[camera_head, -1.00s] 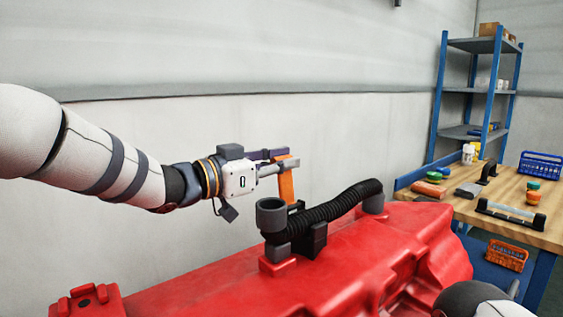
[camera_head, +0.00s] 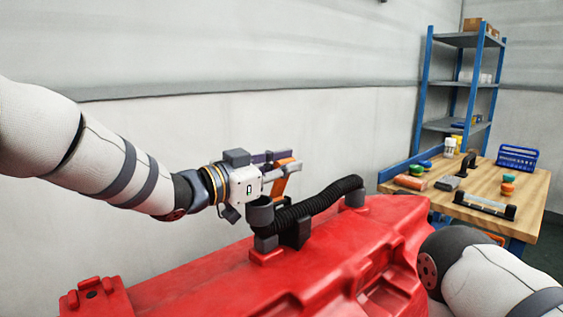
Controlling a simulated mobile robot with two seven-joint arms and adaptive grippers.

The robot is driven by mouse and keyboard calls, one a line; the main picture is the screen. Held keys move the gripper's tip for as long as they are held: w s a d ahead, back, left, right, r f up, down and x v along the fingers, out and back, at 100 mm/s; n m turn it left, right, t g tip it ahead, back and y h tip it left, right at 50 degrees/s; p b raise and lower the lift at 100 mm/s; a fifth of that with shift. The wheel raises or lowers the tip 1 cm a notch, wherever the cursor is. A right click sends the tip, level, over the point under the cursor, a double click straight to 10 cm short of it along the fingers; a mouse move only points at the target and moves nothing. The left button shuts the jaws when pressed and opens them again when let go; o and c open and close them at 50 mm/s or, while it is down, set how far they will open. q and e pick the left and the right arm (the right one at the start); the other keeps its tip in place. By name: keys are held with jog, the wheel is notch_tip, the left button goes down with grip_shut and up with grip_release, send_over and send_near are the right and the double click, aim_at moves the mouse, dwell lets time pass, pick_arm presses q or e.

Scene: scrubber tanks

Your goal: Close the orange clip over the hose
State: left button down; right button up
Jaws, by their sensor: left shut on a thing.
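The orange clip (camera_head: 281,183) stands raised and tilted above the black hose (camera_head: 318,205), behind the grey hose fitting. My left gripper (camera_head: 284,164) is shut on the clip near its upper end. The black ribbed hose runs from the grey cup-like fitting (camera_head: 261,214) at its left to a grey port (camera_head: 354,194) at its right. A dark clip base (camera_head: 296,233) sits under and in front of the hose on the red tank (camera_head: 215,283). My right gripper is out of view; only my right arm shows at the lower right.
A wooden workbench (camera_head: 530,192) with tools, small coloured items and a blue basket (camera_head: 517,158) stands at the right. A blue-framed shelf (camera_head: 423,90) is behind it. A pale wall runs behind the tank.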

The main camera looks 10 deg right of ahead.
pick_arm(q)
jog(key=shift+s+d+f, duration=0.1)
dwell(0.4)
jog(key=c, duration=1.5)
grip_release()
